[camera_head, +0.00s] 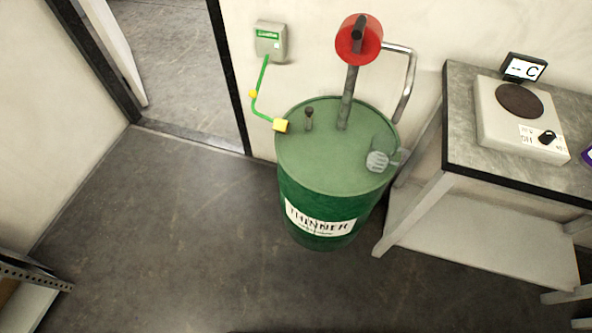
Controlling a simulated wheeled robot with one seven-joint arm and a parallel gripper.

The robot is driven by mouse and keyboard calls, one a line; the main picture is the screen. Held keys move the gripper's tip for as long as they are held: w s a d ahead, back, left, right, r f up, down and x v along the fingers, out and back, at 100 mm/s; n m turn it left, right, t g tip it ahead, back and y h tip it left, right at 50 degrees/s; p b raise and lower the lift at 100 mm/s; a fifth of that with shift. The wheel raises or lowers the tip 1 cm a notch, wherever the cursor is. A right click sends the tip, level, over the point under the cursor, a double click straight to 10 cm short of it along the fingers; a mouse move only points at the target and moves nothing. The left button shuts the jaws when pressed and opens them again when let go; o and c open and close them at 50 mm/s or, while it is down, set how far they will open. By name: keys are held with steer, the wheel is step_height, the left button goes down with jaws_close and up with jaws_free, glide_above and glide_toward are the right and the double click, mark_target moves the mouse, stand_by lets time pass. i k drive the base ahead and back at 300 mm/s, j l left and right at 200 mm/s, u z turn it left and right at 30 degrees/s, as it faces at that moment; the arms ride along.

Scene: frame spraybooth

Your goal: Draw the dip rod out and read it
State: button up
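A green drum (322,170) labelled THINNER stands on the floor near the back wall. A short dark stub with a rounded knob, which looks like the dip rod's top (309,115), stands upright on the left part of the lid; anything below the lid is hidden. A hand pump (347,96) with a red round head rises from the back of the lid. A clear mug-like vessel (378,160) is at the lid's right edge. My gripper is not in view.
A yellow clamp (281,125) on the drum rim joins a green cable to a wall box (270,42). A bench (458,124) with a hotplate-like device (520,120) stands right. A doorway opens at back left. The floor (180,240) left of the drum is clear.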

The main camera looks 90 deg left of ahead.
mark_target(308, 110)
steer(key=u, duration=3)
